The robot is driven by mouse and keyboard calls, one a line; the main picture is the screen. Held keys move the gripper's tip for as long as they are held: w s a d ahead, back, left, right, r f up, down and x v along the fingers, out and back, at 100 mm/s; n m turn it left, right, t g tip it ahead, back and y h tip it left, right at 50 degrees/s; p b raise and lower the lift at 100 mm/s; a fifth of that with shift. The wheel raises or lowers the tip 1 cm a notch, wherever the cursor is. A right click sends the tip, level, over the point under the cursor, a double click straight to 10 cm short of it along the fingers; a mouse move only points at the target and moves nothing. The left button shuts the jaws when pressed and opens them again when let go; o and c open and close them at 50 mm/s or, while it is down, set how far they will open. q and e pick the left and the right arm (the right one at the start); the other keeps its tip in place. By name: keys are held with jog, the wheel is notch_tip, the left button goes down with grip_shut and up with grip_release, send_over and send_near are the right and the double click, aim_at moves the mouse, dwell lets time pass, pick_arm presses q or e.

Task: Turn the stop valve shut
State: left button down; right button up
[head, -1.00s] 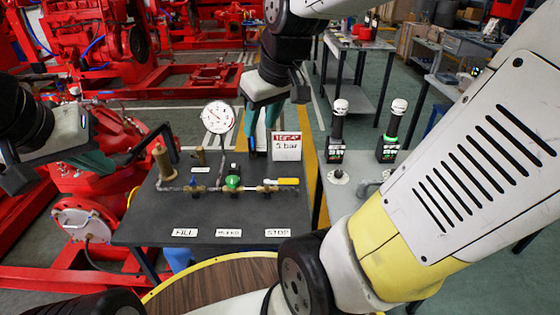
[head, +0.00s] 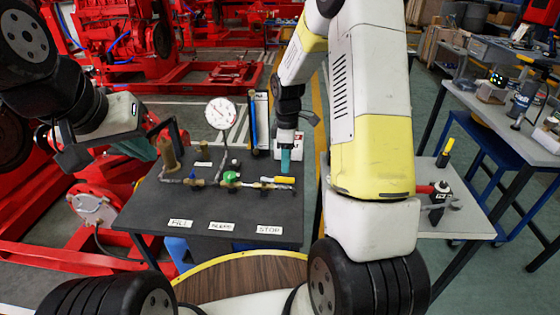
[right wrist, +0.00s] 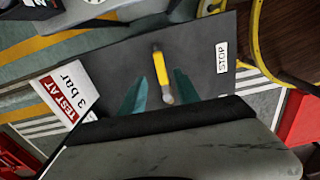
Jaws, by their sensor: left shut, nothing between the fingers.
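The stop valve has a yellow lever handle (head: 285,180) at the right end of the brass pipe row, above the STOP label (head: 270,229). The lever lies roughly along the pipe line. My right gripper (head: 285,160) is just above the lever, fingers pointing down. In the right wrist view the yellow lever (right wrist: 161,68) shows between the two spread teal fingers, and the gripper is open; I cannot tell whether either finger touches it. My left gripper (head: 135,148) is shut and empty, left of the board near the brass cylinder.
The dark board (head: 215,205) carries a green-handled valve (head: 230,177), a blue-handled valve and a dial gauge (head: 220,112). A "TEST AT 3 bar" sign (right wrist: 65,92) stands behind the lever. Red pump machinery (head: 110,40) is at the back left. A grey side table (head: 455,215) is at right.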

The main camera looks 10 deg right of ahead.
aim_at(286, 178)
notch_tip(286, 178, down, 6)
jog(key=shift+f, duration=0.1)
grip_shut()
dwell(1.5)
